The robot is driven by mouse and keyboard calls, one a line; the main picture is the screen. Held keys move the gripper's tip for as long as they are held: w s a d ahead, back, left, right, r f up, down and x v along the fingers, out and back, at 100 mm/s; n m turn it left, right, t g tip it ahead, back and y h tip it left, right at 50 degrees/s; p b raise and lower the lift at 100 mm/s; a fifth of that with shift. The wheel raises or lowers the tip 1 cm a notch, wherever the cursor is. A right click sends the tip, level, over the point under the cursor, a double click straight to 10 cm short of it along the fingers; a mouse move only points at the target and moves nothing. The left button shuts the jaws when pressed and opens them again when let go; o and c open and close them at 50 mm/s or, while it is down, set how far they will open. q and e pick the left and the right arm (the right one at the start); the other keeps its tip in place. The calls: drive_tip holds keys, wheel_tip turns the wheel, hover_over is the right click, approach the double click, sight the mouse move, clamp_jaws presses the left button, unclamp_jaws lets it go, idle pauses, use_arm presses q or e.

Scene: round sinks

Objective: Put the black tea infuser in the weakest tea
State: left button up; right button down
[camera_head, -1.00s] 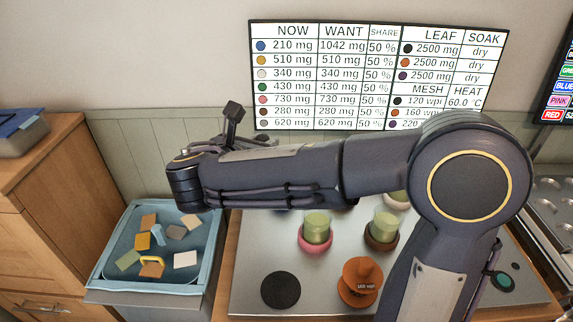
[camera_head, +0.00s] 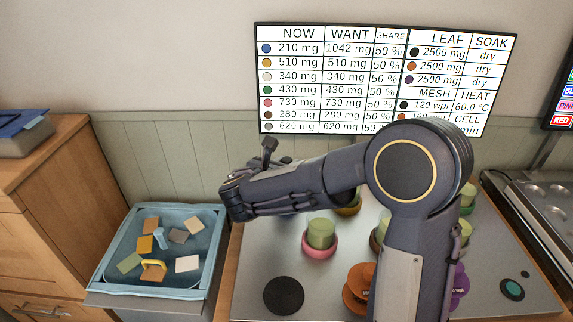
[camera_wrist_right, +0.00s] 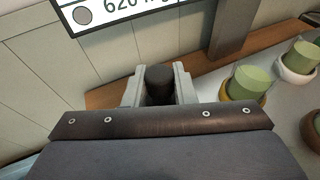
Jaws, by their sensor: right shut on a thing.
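My right gripper (camera_wrist_right: 158,88) shows in the right wrist view, its two grey fingers shut on a dark rounded piece, the black tea infuser (camera_wrist_right: 158,76). In the head view my right forearm hides the gripper and infuser. The board (camera_head: 385,80) gives the blue tea the lowest NOW value, 210 mg. A gold-holder cup (camera_wrist_right: 245,84) and a white-holder cup (camera_wrist_right: 298,62) stand right of the gripper in the wrist view. My left gripper is not in view.
An empty black disc (camera_head: 284,295) lies at the tray's front left. An orange infuser (camera_head: 358,288) and a purple one (camera_head: 460,284) stand at the front, partly behind my arm. A blue bin (camera_head: 112,280) with sponge-like blocks is at the left.

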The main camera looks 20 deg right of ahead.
drive_tip(key=shift+f+b, duration=0.45)
drive_tip(key=shift+f, duration=0.15)
drive_tip(key=c, duration=1.2)
unclamp_jaws()
drive_tip(key=shift+r, duration=0.3)
drive_tip(key=shift+r+p, duration=0.6)
drive_tip(key=shift+p, duration=0.15)
drive_tip(key=v, duration=1.2)
drive_tip(key=shift+f, duration=0.25)
